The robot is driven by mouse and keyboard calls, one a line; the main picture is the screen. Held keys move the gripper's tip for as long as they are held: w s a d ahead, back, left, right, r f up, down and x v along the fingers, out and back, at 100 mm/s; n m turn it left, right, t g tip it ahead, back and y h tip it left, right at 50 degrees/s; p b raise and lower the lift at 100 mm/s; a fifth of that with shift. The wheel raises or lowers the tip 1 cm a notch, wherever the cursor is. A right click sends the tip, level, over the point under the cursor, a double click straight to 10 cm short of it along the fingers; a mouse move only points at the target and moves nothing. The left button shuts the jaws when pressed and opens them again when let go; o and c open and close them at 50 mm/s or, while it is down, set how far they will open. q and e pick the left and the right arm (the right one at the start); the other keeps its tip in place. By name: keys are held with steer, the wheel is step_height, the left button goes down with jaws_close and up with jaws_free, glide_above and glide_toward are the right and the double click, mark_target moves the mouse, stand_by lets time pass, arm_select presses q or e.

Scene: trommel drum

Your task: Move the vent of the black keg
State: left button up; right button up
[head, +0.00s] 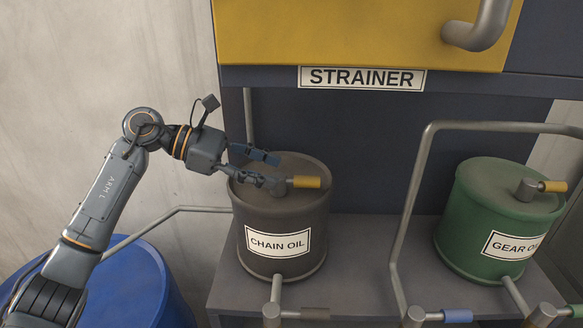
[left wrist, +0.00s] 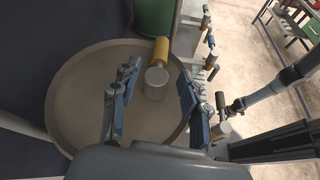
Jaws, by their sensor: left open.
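The black keg (head: 283,213) is the dark one labelled CHAIN OIL, standing upright on a grey ledge. Its vent (head: 305,182) is a short grey post with a yellow handle on the lid; the handle points right in the head view. My left gripper (head: 277,173) is over the lid from the left, open and empty. In the left wrist view the vent's grey post (left wrist: 156,84) shows between the two spread fingers (left wrist: 158,76), with space on both sides. The yellow handle (left wrist: 161,50) points away, beyond the fingertips.
A green keg (head: 492,222) labelled GEAR OIL stands to the right, with a similar vent. A bent grey pipe (head: 414,190) runs between the kegs. A yellow panel (head: 340,30) with a handle and the STRAINER sign are above. A blue drum (head: 130,285) stands at lower left.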

mark_target(290, 178)
arm_select(q)
steer(key=p+x, duration=0.1)
steer(key=x, duration=0.3)
steer(key=shift+d, duration=0.15)
steer(key=shift+d+f+p, duration=0.3)
steer(key=shift+d+p, duration=0.05)
steer(key=shift+d, duration=0.2)
steer(key=shift+w, duration=0.1)
jaws_close()
